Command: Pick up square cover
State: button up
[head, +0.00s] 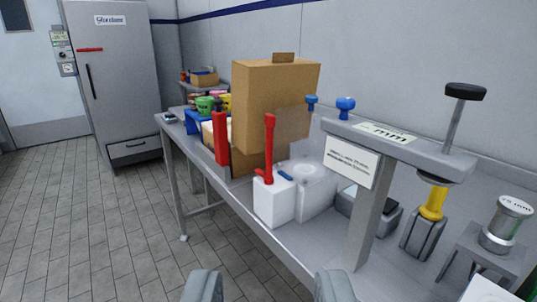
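I cannot tell for sure which thing is the square cover. My gripper (268,288) shows as two grey fingertips at the bottom edge, spread wide apart with nothing seen between them. Beyond and above it, a white block (274,201) with an upright red handle (269,147) stands near the table's front edge. Just right of that is a larger white box (306,182) with a round mark on its top. A tall brown cardboard box (261,108) stands behind, with a small brown tab (283,57) on top. My gripper appears apart from all of these.
A grey metal table (285,240) runs along the wall. A raised grey stand (372,205) with blue knobs and a black-topped rod occupies the right. A yellow-necked tool (433,204) and a metal canister (507,222) stand further right. Open tiled floor (100,230) lies left; a grey cabinet (115,90) stands behind.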

aim_at(299, 142)
jog(key=i+j+z, duration=0.15)
jog(key=z, duration=0.35)
jog(key=j+z, duration=0.5)
jog(key=i+j+z, duration=0.1)
jog(key=j+z, duration=0.15)
jog(key=z, duration=0.25)
